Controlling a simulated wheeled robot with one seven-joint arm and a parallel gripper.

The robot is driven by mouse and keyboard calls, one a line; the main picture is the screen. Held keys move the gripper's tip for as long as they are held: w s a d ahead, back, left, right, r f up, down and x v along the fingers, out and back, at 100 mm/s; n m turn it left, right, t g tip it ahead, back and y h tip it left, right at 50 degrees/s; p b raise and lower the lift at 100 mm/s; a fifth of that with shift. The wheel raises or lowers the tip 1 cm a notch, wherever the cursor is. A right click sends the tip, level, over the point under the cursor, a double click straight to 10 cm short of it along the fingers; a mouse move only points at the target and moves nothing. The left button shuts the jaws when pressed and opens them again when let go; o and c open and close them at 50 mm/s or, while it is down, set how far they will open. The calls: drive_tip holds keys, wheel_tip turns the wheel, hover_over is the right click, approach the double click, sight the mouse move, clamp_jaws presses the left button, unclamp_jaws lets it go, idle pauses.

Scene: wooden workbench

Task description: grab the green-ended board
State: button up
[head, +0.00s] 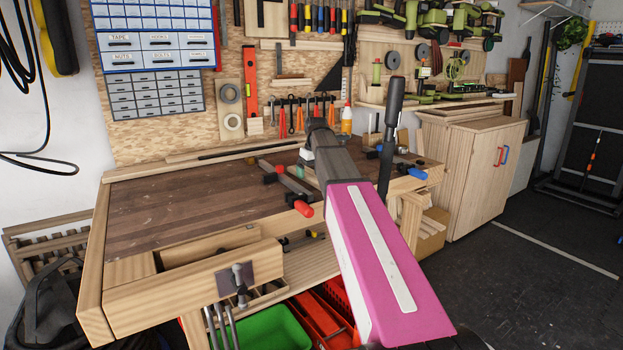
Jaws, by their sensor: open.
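I cannot make out a board with a green end in the head view. A small pale-green item (299,171) shows on the workbench (190,205) just left of my arm, but I cannot tell what it is. My pink and grey arm reaches from the lower right over the bench's right part and hides what lies behind it. I cannot make out my gripper's jaws beyond the arm's dark far end.
Red-handled clamps (303,207) lie left of my arm on the bench. A tall black rod (391,120) stands to its right. The bench's left top is clear. A green bin (262,330) sits below. A wooden cabinet (470,175) stands right, beside open floor (540,270).

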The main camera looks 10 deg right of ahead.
drive_tip(key=shift+f, duration=0.55)
drive_tip(key=c, duration=1)
drive_tip(key=shift+w+r, duration=0.1)
drive_tip(key=shift+r, duration=0.05)
